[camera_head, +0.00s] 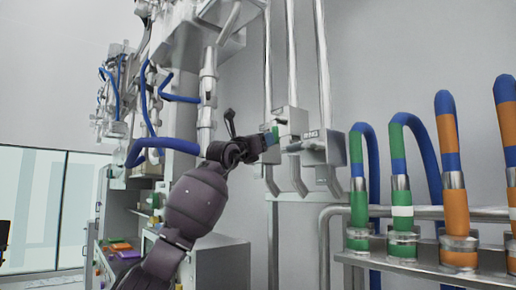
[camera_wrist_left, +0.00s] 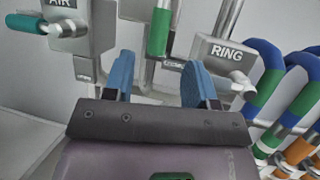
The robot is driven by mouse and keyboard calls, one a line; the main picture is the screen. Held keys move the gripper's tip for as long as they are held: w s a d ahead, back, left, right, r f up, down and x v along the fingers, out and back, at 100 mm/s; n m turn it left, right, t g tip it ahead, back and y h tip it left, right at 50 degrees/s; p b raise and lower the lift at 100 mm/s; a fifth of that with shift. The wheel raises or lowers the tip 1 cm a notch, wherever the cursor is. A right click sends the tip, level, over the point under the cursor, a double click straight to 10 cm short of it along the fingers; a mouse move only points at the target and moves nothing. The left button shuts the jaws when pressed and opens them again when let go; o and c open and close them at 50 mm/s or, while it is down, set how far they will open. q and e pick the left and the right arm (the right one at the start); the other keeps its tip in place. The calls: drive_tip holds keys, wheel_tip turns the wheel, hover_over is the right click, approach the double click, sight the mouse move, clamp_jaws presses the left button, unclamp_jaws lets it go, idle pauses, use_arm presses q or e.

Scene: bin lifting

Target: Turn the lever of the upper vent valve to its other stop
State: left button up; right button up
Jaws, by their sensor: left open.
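My left gripper (camera_head: 266,140) is at the wall valves in the head view. In the left wrist view its two blue fingers (camera_wrist_left: 158,64) are open, with space between them. A green lever (camera_wrist_left: 160,28) stands upright beyond the gap between the fingers, apart from both as far as I can tell. A green lever end (camera_head: 275,133) also shows beside the gripper in the head view. The label of this middle valve is not readable, so I cannot confirm it is the upper vent valve. My right gripper is in neither view.
A box marked AIR (camera_wrist_left: 80,30) with a teal-tipped lever (camera_wrist_left: 26,23) is at upper left. Banded hoses (camera_head: 402,180) stand on a metal shelf (camera_head: 420,262) to the right.

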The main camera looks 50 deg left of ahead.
use_arm(q)
drive_tip(key=shift+v, duration=1.2)
